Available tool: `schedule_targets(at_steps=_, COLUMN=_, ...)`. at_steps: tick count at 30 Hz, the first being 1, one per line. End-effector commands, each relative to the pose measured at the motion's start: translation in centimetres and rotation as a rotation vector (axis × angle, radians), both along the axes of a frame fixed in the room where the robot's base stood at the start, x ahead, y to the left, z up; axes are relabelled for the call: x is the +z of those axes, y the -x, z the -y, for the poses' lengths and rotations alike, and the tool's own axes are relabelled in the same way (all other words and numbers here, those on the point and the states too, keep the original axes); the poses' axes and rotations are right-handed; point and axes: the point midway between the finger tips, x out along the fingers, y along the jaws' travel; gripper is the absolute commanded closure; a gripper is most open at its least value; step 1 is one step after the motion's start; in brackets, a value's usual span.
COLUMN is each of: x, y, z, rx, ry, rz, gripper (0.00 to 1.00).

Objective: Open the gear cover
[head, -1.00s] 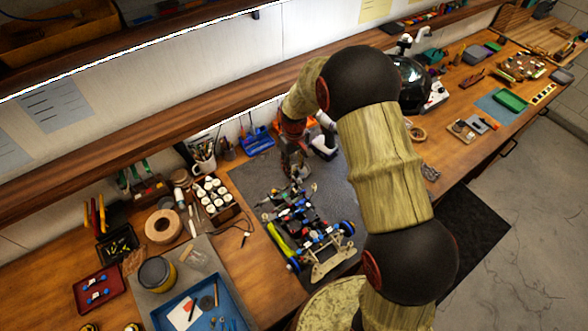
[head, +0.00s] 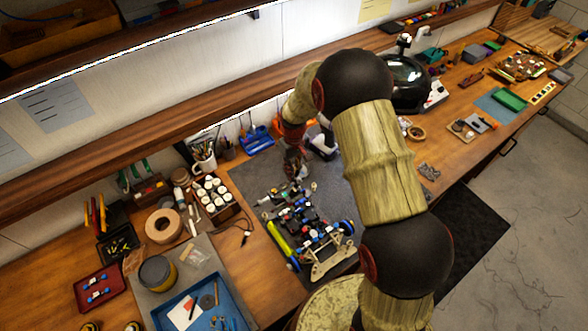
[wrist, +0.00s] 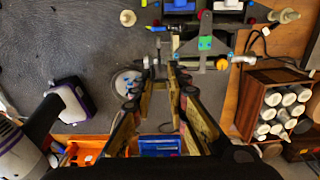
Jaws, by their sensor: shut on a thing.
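The racecar chassis (head: 308,228) lies on the dark grey mat, with its far end toward my gripper (head: 295,170). In the wrist view, part of the chassis (wrist: 205,42) shows at the top, beyond the fingertips. My gripper (wrist: 167,72) points at this end of the car, and its two fingers converge there. They are shut on a small part between the tips, mostly hidden by the fingers. I cannot tell for certain whether that part is the gear cover.
A wooden rack of white-capped jars (wrist: 272,108) stands right of the gripper in the wrist view. A white and purple tool (wrist: 68,105) lies left. A blue tray (wrist: 158,145) is behind the fingers. Bare grey mat (wrist: 60,45) lies left of the car.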

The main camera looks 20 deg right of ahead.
Motion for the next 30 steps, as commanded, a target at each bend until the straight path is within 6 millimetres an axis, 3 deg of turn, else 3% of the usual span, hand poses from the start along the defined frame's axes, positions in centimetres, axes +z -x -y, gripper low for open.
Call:
schedule_targets(at_steps=4, x=0.0, y=0.0, z=0.0, rx=0.0, ry=0.0, rz=0.0, gripper=1.0)
schedule_targets(at_steps=17, x=0.1, y=-0.3, z=-0.1, rx=0.001, ry=0.01, rz=-0.031, gripper=1.0)
schedule_targets(at_steps=30, x=0.2, y=-1.8, z=-0.6, rx=0.001, ry=0.089, rz=-0.27, gripper=1.0)
